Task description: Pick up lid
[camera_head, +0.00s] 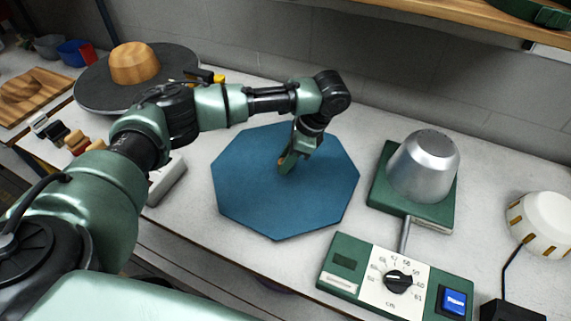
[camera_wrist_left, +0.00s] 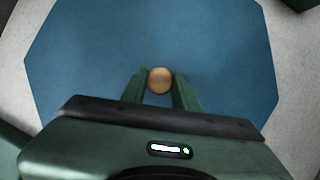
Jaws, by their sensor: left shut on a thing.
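The lid (camera_head: 252,185) is a flat blue octagon with a small round wooden knob near its middle. It looks level, at or close to the white tabletop; I cannot tell whether there is a gap beneath it. My left gripper (camera_head: 284,165) points down over the lid and is shut on the knob. In the left wrist view the wooden knob (camera_wrist_left: 160,80) sits between the two green fingers, with the blue lid (camera_wrist_left: 95,60) spread out below. In the head view the gripper partly hides the knob. My right gripper is not in view.
Right of the lid stands a metal dome (camera_head: 425,165) on a green base, with a control box (camera_head: 395,283) in front. A white round thing (camera_head: 540,222) is far right. A dark round board (camera_head: 95,95) carries a wooden block (camera_head: 134,63) at the back left. A grey wall stands behind.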

